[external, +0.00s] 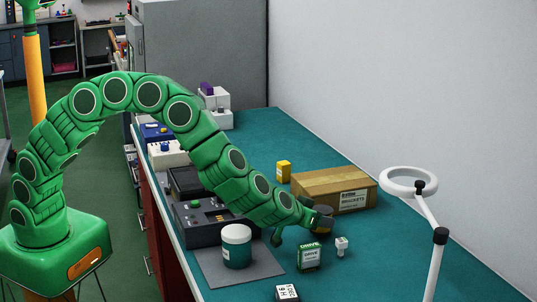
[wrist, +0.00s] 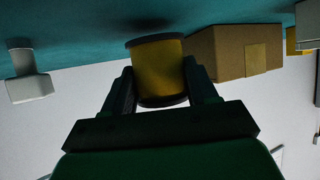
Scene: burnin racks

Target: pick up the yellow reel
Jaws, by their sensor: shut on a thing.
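The yellow reel (wrist: 158,70) has dark flanges at its ends and sits between the two fingers of my gripper (wrist: 160,82) in the wrist view. My gripper is shut on it, one finger on each side. The wrist view has the teal bench at the top, and a dark shadow lies on it close to the reel's flange. I cannot tell for sure whether the reel is clear of the bench. In the external view my gripper (external: 318,219) is at the front of the cardboard box, and the reel (external: 323,225) is small and partly hidden by it.
The cardboard brackets box (external: 335,188) stands close behind the reel. A green drive box (external: 309,257), a small white object (external: 341,246) and a teal jar (external: 237,247) stand nearby. A ring lamp (external: 408,182) rises at right. A yellow box (external: 283,172) stands farther back.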

